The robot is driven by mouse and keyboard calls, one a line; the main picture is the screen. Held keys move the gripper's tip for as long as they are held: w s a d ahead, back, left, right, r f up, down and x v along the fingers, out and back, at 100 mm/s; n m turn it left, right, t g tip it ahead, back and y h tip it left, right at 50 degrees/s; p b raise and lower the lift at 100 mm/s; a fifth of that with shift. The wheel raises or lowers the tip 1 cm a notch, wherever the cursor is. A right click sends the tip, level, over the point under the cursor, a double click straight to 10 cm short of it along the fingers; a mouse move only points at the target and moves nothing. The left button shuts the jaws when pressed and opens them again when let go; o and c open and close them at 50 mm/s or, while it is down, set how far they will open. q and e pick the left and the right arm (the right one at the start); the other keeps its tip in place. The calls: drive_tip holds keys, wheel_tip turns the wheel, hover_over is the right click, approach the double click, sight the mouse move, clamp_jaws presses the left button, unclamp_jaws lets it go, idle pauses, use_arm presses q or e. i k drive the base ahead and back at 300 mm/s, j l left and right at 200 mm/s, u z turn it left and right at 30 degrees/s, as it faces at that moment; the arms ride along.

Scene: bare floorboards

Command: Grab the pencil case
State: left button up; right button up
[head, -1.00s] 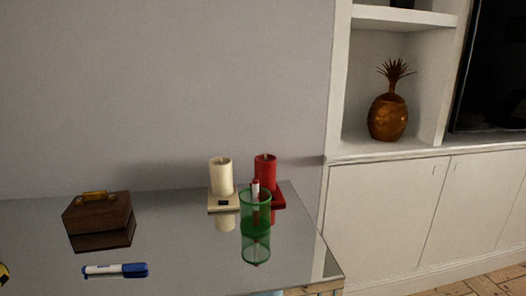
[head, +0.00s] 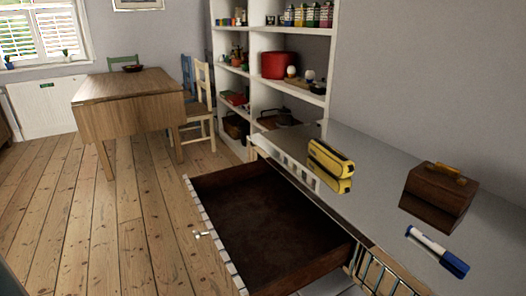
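A yellow oblong item with dark markings (head: 331,158), which may be the pencil case, lies on the glossy grey tabletop (head: 385,160) near its left edge. Its reflection shows just below it. I cannot tell for certain that it is a pencil case. Neither of my grippers shows in the head view, and nothing is touching the yellow item.
A drawer (head: 270,215) stands pulled out and looks empty. A brown wooden box (head: 438,192) and a blue-and-white marker (head: 436,250) lie right of the yellow item. Behind are white shelves (head: 248,85), a wooden table (head: 130,90) and chairs. The floorboards (head: 95,220) at left are clear.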

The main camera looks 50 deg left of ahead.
sight(333, 160)
drive_tip(key=u, duration=1.1)
